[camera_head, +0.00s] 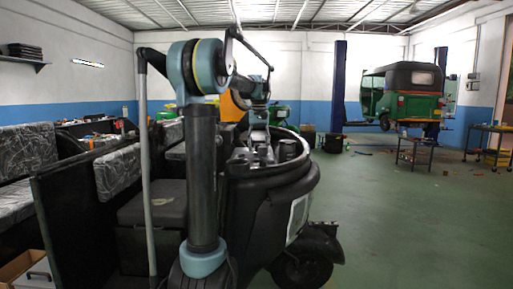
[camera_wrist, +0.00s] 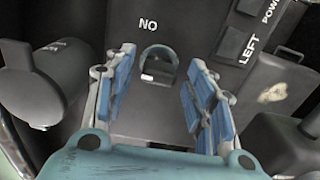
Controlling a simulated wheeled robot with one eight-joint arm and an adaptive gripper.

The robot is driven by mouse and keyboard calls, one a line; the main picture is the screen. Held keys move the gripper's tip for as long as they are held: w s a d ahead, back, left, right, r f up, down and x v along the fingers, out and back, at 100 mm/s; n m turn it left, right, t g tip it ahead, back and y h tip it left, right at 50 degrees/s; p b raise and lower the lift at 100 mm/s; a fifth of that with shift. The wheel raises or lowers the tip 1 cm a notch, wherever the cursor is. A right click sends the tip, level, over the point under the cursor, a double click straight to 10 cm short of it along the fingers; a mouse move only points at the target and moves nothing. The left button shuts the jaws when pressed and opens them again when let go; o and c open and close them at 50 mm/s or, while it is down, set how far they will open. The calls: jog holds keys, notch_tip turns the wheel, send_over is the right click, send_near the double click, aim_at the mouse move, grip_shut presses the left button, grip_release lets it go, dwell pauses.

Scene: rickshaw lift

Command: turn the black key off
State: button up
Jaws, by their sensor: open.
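The black key (camera_wrist: 160,56) shows in the wrist view as a dark ring-shaped piece on a dark panel (camera_wrist: 150,120), with a small white mark at its lower left. A white label reading "NO" in this view is printed just above it. My gripper (camera_wrist: 162,66) is open, with blue-padded fingers to the left and right of the key and a clear gap on each side. I cannot tell how far the fingertips are above the panel. In the head view my gripper (camera_head: 258,150) is over the dashboard of the black rickshaw (camera_head: 270,195); the key cannot be made out there.
A dark cylindrical grip (camera_wrist: 40,85) lies left of my gripper in the wrist view. Switches labelled LEFT (camera_wrist: 233,43) and POWER are at the upper right, beside a dark box.

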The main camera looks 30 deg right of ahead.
notch_tip(320, 180, up, 12)
jog(key=shift+f, duration=0.15)
dwell(0.3)
dwell(0.5)
